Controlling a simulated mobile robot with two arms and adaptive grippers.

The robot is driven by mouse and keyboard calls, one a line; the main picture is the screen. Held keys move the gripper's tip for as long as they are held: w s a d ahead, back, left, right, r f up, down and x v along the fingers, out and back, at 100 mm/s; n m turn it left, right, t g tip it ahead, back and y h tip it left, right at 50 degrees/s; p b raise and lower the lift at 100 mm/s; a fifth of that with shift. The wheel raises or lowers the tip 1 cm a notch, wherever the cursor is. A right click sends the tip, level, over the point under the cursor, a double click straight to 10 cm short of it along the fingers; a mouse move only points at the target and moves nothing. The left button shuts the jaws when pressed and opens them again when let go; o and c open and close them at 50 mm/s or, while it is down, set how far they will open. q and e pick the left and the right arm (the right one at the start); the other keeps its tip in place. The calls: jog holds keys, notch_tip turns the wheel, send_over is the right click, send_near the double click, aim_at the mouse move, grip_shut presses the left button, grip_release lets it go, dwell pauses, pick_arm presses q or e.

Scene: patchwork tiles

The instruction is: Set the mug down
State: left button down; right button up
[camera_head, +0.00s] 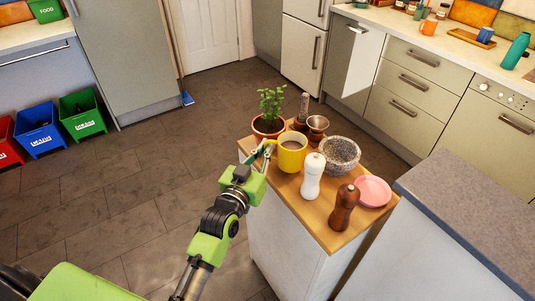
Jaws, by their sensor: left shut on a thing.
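The yellow mug (293,157) is upright at the left edge of the small wooden-topped cabinet (300,202), with a brownish drink inside. My left gripper (268,152) is at the mug's left side and is shut on it. Whether the mug's base touches the wooden top or hovers just above it, I cannot tell. My right gripper is out of view.
A grey counter (480,210) stands at right.

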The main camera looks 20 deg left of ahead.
pick_arm(q)
notch_tip(320, 180, down, 2)
dwell(0.4)
jog(key=shift+f, duration=0.15)
jog(key=c, duration=2.2)
grip_release()
